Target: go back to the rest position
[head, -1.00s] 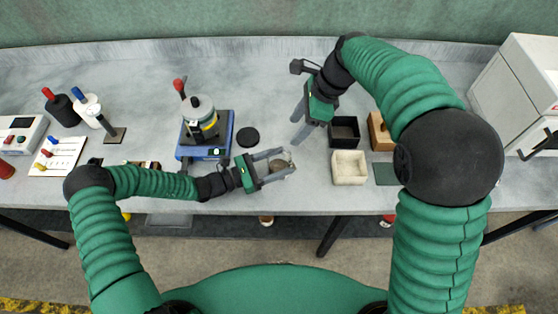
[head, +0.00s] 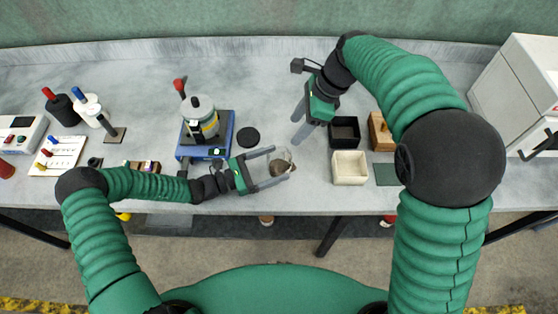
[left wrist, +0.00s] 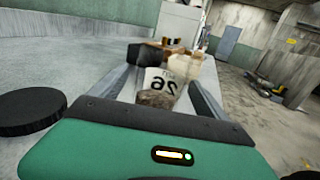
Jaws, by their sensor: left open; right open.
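My left gripper (head: 280,166) is open low over the front of the table. A small clear beaker (head: 282,161) with brown grain stands at its fingertips, between the two fingers. The left wrist view also shows the beaker (left wrist: 160,88), upright and marked with dark digits, between the spread fingers of my left gripper (left wrist: 165,85). Whether a finger touches it I cannot tell. My right gripper (head: 299,127) is open and empty, pointing down at the table behind the beaker, left of the black box.
A black open box (head: 344,131) and a cream open box (head: 349,168) stand right of the beaker. A blue-based device (head: 222,133) with a pot and a black disc (head: 248,137) are on the left. A white cabinet (head: 515,85) is far right.

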